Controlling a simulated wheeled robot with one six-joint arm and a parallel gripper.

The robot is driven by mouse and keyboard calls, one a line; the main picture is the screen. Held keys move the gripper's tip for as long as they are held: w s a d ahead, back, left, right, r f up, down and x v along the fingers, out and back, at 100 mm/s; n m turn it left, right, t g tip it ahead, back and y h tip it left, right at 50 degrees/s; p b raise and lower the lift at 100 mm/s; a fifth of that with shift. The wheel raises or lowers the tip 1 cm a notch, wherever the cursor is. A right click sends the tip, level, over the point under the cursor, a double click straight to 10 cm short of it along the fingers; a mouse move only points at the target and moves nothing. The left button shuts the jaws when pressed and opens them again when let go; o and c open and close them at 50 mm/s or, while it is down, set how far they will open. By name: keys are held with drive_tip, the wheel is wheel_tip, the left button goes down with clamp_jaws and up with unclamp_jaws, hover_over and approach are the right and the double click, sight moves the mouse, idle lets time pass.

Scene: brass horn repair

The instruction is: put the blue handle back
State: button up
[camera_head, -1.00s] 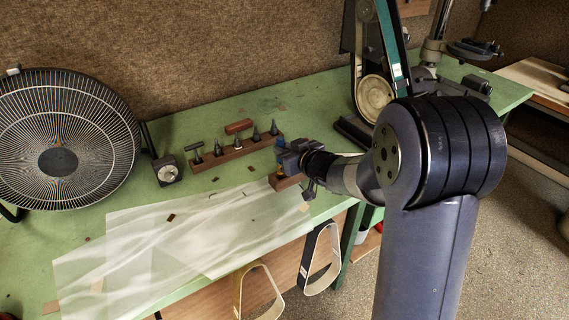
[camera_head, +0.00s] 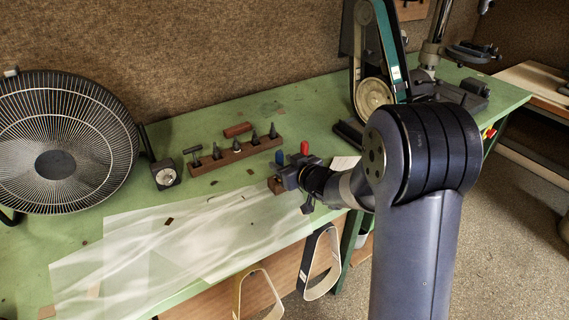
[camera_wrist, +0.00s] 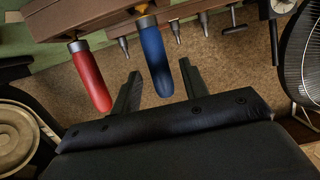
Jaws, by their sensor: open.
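The blue handle (camera_head: 279,157) stands upright at the brown wooden block (camera_head: 277,187) near the bench's front edge. In the wrist view the blue handle (camera_wrist: 155,62) lies between the spread fingers of my gripper (camera_wrist: 160,70), with its metal collar towards the wood. My gripper (camera_head: 289,176) is open and beside the handle in the head view. A red handle (camera_head: 304,147) stands just right of the blue one; it also shows outside the fingers in the wrist view (camera_wrist: 90,78). How deep the blue handle sits is hidden.
A wooden rack (camera_head: 238,155) with several dark pointed tools stands behind to the left. A reddish-brown block (camera_head: 237,130) lies behind it. A fan (camera_head: 62,150) is at the left and a belt grinder (camera_head: 374,92) at the back right. Translucent sheeting (camera_head: 180,235) covers the bench front.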

drive_tip(key=shift+r, duration=0.25)
drive_tip(key=v, duration=1.2)
drive_tip(key=shift+f, duration=0.1)
